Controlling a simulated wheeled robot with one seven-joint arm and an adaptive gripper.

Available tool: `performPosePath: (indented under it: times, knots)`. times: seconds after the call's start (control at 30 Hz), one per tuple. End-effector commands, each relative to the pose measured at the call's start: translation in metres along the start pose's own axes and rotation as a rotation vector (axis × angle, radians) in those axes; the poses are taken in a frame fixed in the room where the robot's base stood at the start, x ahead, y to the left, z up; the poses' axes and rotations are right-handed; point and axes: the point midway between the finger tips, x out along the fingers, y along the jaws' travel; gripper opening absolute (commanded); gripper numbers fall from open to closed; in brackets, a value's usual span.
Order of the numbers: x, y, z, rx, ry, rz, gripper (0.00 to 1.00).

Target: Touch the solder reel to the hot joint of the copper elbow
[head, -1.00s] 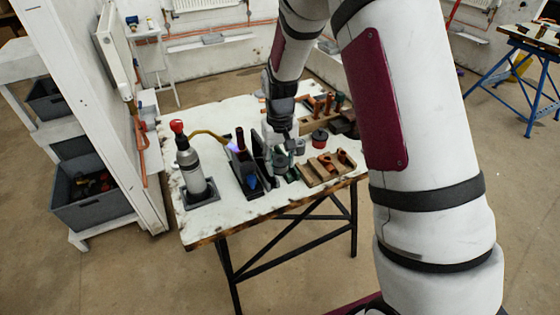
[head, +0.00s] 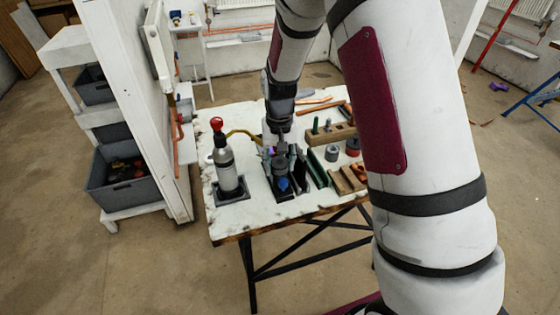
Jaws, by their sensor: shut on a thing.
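My gripper (head: 281,160) is low over the bench, above a dark stand (head: 284,194) with a blue part on it. It is shut on the solder reel, a small grey-dark shape that blends with the fingers at this size. The torch (head: 226,166), a grey bottle with a red knob, stands upright at the left of the bench, and its brass neck bends toward the stand. A faint purple glow (head: 268,151) shows at the neck's end, beside my gripper. The copper elbow cannot be made out there. I cannot tell whether the reel touches a joint.
The white bench (head: 236,229) also holds a grey can (head: 332,154), a red-and-dark tin (head: 352,147) and wooden blocks (head: 349,180) right of my gripper. Green bars stand close on its right. A white wall panel (head: 142,105) rises left of the bench. The front left bench top is clear.

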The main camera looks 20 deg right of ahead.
Motion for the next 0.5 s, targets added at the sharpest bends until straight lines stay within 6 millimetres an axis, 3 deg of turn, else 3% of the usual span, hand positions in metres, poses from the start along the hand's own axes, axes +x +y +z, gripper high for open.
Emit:
performPosePath:
  times: [0.5]
  knots:
    - [-0.038,0.001,0.052,0.637,0.002,-0.003,0.03]
